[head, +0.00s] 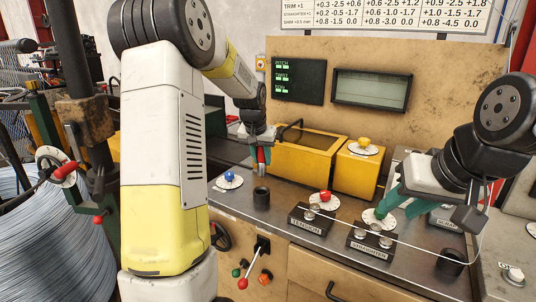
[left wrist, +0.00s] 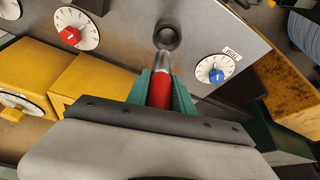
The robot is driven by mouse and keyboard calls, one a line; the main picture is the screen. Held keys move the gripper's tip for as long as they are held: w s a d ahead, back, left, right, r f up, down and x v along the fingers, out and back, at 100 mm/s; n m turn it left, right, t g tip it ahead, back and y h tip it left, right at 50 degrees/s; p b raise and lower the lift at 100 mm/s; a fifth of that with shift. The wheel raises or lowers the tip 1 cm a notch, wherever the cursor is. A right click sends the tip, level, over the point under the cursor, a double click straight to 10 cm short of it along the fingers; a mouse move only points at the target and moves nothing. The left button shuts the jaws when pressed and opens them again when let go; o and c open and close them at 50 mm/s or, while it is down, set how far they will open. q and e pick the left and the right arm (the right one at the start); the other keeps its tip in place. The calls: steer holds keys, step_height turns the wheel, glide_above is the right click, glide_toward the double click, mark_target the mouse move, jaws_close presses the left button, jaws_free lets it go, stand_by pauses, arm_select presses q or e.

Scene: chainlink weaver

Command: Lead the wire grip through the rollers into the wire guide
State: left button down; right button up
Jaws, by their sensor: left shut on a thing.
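My left gripper (head: 262,158) is shut on the wire grip, a red handle (left wrist: 160,92) with a silver metal tip (left wrist: 163,40). It is held above the bench, tip down in the head view. In the left wrist view the tip points at an open black ring (left wrist: 167,35), which is a short black cylinder (head: 261,195) in the head view. I cannot tell if tip and ring touch. Upright rollers stand on the TENSION block (head: 311,217) and the STRAIGHTEN block (head: 371,238). My right gripper (head: 402,205) has its green fingers apart, near the green-knob dial.
A blue-knob dial (head: 229,180), a red-knob dial (head: 325,199) and a second black cylinder (head: 450,264) stand on the bench. Yellow housings (head: 358,172) stand behind. A wire coil (head: 40,245) is at left.

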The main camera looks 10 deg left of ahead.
mark_target(261, 174)
arm_select(q)
steer(key=shift+a+f, duration=0.15)
steer(key=shift+f, duration=3.65)
steer(key=shift+f, duration=1)
steer(key=c, duration=1)
jaws_free()
steer(key=shift+c, duration=0.2)
steer(key=shift+r, duration=4)
